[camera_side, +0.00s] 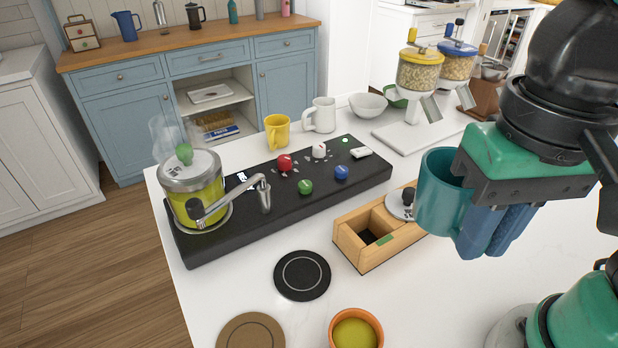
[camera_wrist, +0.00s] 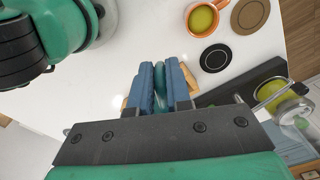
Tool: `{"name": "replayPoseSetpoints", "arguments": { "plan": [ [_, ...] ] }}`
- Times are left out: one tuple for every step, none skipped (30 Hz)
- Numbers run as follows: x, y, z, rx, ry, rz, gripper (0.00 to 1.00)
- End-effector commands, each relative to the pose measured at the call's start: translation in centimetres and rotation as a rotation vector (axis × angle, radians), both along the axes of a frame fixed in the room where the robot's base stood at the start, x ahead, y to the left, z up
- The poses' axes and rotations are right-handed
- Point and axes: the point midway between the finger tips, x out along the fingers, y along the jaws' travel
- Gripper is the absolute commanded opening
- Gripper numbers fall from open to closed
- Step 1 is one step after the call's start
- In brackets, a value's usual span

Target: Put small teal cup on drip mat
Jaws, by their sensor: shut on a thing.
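The small teal cup (camera_side: 440,190) is held in the air by my gripper (camera_side: 492,232) at the right of the side view, upright and apart from the counter. My gripper is shut on the cup's wall. In the wrist view, a sliver of the teal cup (camera_wrist: 160,88) shows between the blue fingers of my gripper (camera_wrist: 160,84). A round black mat with a pale ring (camera_side: 302,274) lies bare on the counter, left of and below the cup. It also shows in the wrist view (camera_wrist: 215,58). A brown round mat (camera_side: 250,334) lies nearer; which one is the drip mat is not marked.
A wooden box (camera_side: 360,251) with an open compartment stands beneath and left of the cup. An orange cup (camera_side: 356,328) with yellow contents stands near the mats. A black console (camera_side: 335,192) carries a glass pot (camera_side: 193,196) and knobs. Yellow (camera_side: 277,131) and white (camera_side: 320,116) mugs stand behind.

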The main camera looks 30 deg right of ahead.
Motion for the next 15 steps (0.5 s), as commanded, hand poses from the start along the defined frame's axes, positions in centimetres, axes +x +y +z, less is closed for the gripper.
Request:
{"name": "replayPoseSetpoints", "arguments": {
  "plan": [
    [0.0,0.0,0.5,0.0,0.0,0.001,0.0],
    [0.1,0.0,0.8,0.0,0.0,0.003,0.0],
    [0.2,0.1,1.1,0.0,0.0,0.008,0.0],
    [0.4,0.2,1.3,0.0,0.0,0.016,0.0],
    [0.6,0.4,1.5,0.0,0.0,0.028,0.0],
    [1.1,0.7,1.8,0.0,0.0,0.048,0.0],
    [1.5,0.9,2.0,0.0,0.001,0.066,0.0],
    [2.0,1.3,2.2,0.0,0.001,0.088,0.0],
    [2.7,1.7,2.4,0.0,0.001,0.123,0.0],
    [3.3,2.1,2.5,0.0,0.001,0.15,0.0],
    [4.0,2.4,2.6,0.001,0.002,0.179,0.0],
    [4.8,2.9,2.7,0.001,0.002,0.217,0.0],
    [5.5,3.3,2.8,0.001,0.002,0.246,0.0],
    [6.1,3.6,2.8,0.001,0.003,0.274,0.0],
    [7.0,4.0,2.8,0.001,0.003,0.309,0.0]
  ]
}}
